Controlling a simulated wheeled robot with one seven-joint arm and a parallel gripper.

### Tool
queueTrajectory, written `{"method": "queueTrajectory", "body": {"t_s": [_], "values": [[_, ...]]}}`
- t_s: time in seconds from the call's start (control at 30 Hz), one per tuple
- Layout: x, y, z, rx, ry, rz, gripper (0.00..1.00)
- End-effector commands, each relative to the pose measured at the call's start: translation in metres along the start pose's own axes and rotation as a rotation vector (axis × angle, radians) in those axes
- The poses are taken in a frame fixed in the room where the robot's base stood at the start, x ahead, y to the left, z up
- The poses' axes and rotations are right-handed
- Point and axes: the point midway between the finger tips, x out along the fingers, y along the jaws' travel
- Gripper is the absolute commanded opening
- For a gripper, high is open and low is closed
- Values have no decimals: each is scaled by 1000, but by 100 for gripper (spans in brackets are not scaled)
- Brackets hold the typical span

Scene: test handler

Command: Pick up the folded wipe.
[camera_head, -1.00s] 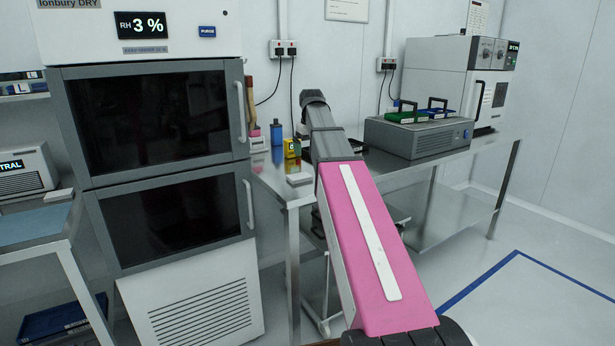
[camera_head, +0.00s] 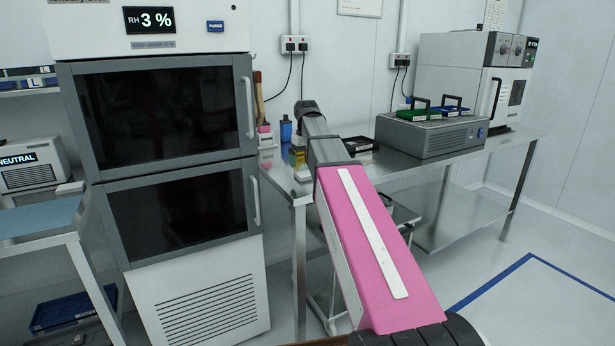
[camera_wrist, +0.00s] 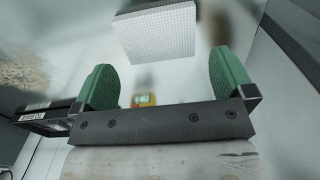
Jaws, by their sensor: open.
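The folded wipe (camera_wrist: 158,30) is a white square pad with a fine grid texture. It shows in the wrist view, ahead of my gripper (camera_wrist: 163,72) and between the lines of its two green fingers. The fingers are spread apart with nothing between them, and the wipe looks clear of both. In the head view a small white flat thing (camera_head: 303,176), likely the wipe, lies near the front left corner of the steel bench (camera_head: 425,170). My gripper is hidden behind my pink and grey arm there.
A yellow container (camera_head: 297,158) and a blue bottle (camera_head: 286,130) stand behind the white thing. A black tray (camera_head: 360,145) and a grey unit (camera_head: 430,137) sit farther right. A tall dry cabinet (camera_head: 160,120) stands close on the left.

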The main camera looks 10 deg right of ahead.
Motion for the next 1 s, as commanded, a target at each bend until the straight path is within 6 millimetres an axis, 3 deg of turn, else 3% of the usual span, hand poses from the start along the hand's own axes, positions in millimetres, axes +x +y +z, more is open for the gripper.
{"method": "queueTrajectory", "body": {"t_s": [0.3,0.57,0.67,0.7,1.0], "values": [[40,2,0,0,-1,0,100],[43,2,-1,0,1,0,100],[43,2,0,0,1,0,71],[43,2,0,0,1,0,67],[43,2,0,0,1,0,67]]}}
